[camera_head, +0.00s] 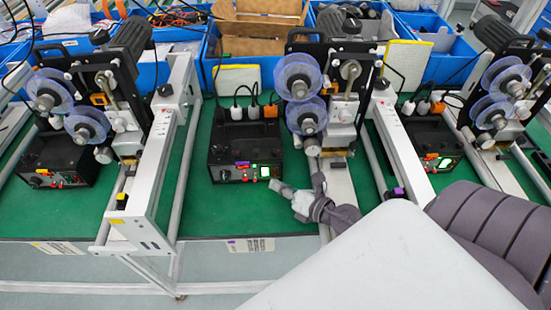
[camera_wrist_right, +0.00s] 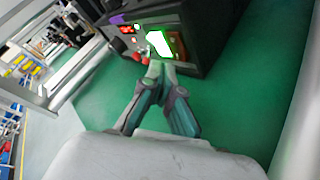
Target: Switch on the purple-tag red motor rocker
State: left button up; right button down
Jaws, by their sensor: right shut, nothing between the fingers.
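The black control box (camera_head: 245,142) with the purple tag (camera_head: 242,164) stands in the middle of the green bench. In the right wrist view the purple tag (camera_wrist_right: 117,19) is at the panel's upper left. A green switch (camera_head: 265,171) on its panel is brightly lit. A dark red-brown rocker (camera_wrist_right: 178,46) sits beside the lit green switch (camera_wrist_right: 158,42) and looks unlit. My right gripper (camera_head: 278,187) is shut and empty, just in front of the panel's right end. In the wrist view its fingertips (camera_wrist_right: 156,70) cover part of the lower panel; contact cannot be told. My left gripper is not visible.
Similar black boxes stand left (camera_head: 55,158) and right (camera_head: 432,150), each beside a machine with blue reels. A grey frame rail (camera_head: 160,155) runs left of the middle box. The middle machine (camera_head: 335,110) stands to its right. Green bench left of my gripper is clear.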

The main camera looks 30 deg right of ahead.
dwell(0.4)
jog(key=shift+w+d, duration=0.25)
jog(key=shift+w, duration=0.1)
jog(key=shift+w+d+f, duration=0.1)
jog(key=shift+w+d, duration=0.05)
jog(key=shift+w, duration=0.15)
dwell(0.7)
jog(key=shift+s+a+p, duration=0.45)
jog(key=shift+s, duration=0.25)
jog(key=shift+s+a+r, duration=0.15)
jog(key=shift+s+a, duration=0.25)
jog(key=shift+s, duration=0.3)
jog(key=shift+s+a+r, duration=0.2)
jog(key=shift+s+a, duration=0.25)
jog(key=shift+s, duration=0.25)
jog(key=shift+s+a+r, duration=0.15)
jog(key=shift+s+a, duration=0.25)
jog(key=shift+s, duration=0.3)
jog(key=shift+r, duration=0.1)
